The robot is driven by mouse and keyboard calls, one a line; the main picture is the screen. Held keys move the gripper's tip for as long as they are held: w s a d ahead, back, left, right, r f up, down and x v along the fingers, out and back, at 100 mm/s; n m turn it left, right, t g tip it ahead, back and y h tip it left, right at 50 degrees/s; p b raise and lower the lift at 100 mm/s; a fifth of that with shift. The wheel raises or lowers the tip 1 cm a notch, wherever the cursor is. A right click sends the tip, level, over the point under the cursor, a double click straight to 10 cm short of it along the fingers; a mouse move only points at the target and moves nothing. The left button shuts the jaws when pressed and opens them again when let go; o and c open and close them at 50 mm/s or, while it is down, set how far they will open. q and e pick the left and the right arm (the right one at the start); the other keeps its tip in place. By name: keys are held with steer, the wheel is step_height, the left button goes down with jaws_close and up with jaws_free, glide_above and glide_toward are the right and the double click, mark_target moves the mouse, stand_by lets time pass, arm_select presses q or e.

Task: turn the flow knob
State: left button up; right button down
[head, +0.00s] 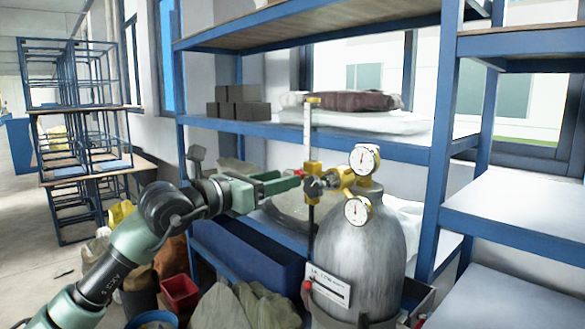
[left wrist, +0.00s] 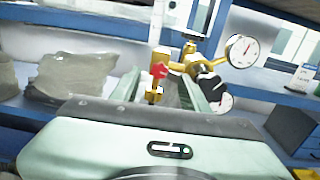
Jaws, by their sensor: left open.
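The grey gas cylinder (head: 360,245) stands upright in front of the shelf with a brass regulator (head: 340,180) and two round gauges on top. A flow tube (head: 308,127) rises at the regulator's left. A small red knob (head: 298,172), apparently the flow knob, is on its left side. It also shows in the left wrist view (left wrist: 158,70), near a larger black knob (left wrist: 208,84). My left gripper (head: 294,180) is open, its fingertips at the red knob. In the left wrist view the red knob appears between the fingers; I cannot tell whether they touch it.
The blue-framed shelf (head: 440,150) stands behind and right of the cylinder. Dark boxes (head: 238,103) and folded sacks are on it. A red bin (head: 180,294) and crumpled sacks (head: 245,305) lie below my left arm. Open floor is at far left.

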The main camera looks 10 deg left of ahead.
mark_target(302, 175)
arm_select(q)
steer(key=p+x, duration=0.1)
steer(key=x, duration=0.3)
steer(key=shift+a+f, duration=0.1)
jaws_close()
arm_select(e)
steer(key=shift+w+d+r, duration=0.1)
steer(key=shift+w+r, duration=0.7)
steer(key=shift+r, duration=0.15)
steer(key=shift+f, duration=0.2)
arm_select(q)
steer(key=shift+n+b, duration=2.05)
steer(key=shift+n, duration=3.25)
arm_select(e)
steer(key=shift+f, duration=1.95)
